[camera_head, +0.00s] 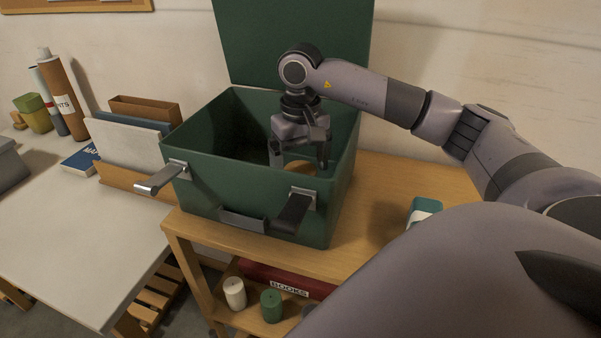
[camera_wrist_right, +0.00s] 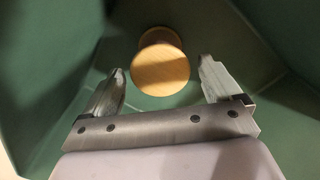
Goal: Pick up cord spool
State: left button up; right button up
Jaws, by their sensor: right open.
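The cord spool (camera_wrist_right: 161,70) is a light wooden spool with round flanges. It lies inside the green box (camera_head: 225,195), and only a small part of it (camera_head: 300,167) shows in the head view, behind my right gripper. My right gripper (camera_head: 298,163) points down into the box and is open. In the right wrist view its two fingers (camera_wrist_right: 160,80) stand apart, with the spool between and just beyond the tips. No contact with the spool is visible. My left gripper is not in view.
The green box stands on a wooden shelf table (camera_head: 380,195) with its lid (camera_head: 290,40) raised behind. Two latches (camera_head: 160,178) stick out in front. A teal and white object (camera_head: 424,210) sits right of the box. Spools of cord (camera_head: 235,293) stand on the lower shelf.

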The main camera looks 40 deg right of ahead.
notch_tip(320, 180, down, 2)
jog(key=c, duration=1)
jog(key=shift+c, duration=0.2)
jog(key=shift+r, duration=0.15)
